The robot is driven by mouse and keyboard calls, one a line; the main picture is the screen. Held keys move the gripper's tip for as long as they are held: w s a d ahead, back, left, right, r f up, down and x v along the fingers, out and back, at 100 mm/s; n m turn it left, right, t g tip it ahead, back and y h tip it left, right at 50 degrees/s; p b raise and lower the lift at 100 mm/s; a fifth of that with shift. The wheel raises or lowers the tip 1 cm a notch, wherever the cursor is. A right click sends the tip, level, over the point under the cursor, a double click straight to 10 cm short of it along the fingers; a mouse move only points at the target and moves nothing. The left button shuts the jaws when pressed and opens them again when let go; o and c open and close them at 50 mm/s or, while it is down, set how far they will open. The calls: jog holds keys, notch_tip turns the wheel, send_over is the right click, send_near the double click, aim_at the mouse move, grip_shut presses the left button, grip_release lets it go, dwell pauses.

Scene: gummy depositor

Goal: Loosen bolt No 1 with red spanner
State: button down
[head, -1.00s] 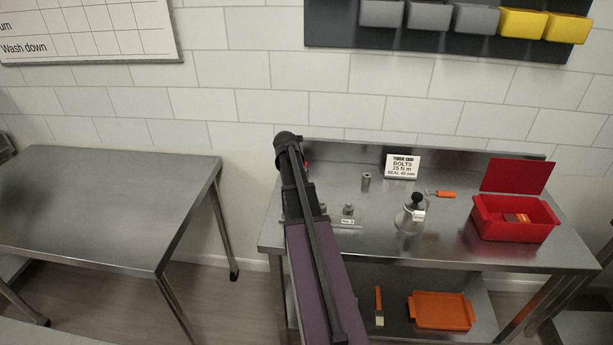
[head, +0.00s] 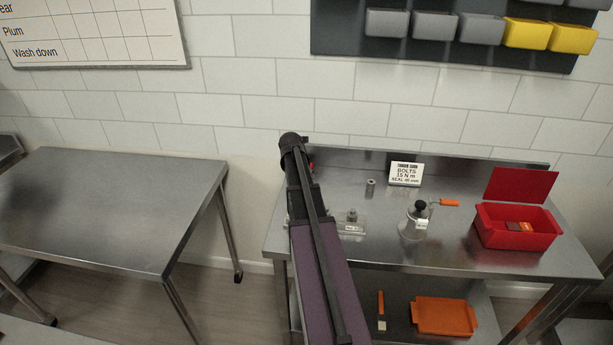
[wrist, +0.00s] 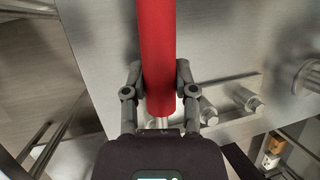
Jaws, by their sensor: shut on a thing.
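The red spanner (wrist: 156,50) shows in the wrist view as a long red bar. My gripper (wrist: 157,85) is shut on it, with one finger on each side of the red handle. The spanner's far end runs out of the top of the wrist view, so its head is hidden. Bolts (wrist: 247,98) on a metal plate lie to the right of the handle in the wrist view. In the head view one bolt on the labelled block (head: 351,229) shows just right of my arm. My arm hides the gripper and most of the spanner there. I cannot tell which bolt is No 1.
The steel workbench (head: 455,245) holds a metal pot (head: 411,226), a small cylinder (head: 370,188), a torque card (head: 405,173), an orange-handled tool (head: 449,202) and an open red box (head: 517,238). An empty steel table (head: 115,205) stands left, with a gap between.

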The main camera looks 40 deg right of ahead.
dwell(0.3)
jog(key=shift+r+p, duration=2)
jog(key=shift+r, duration=0.05)
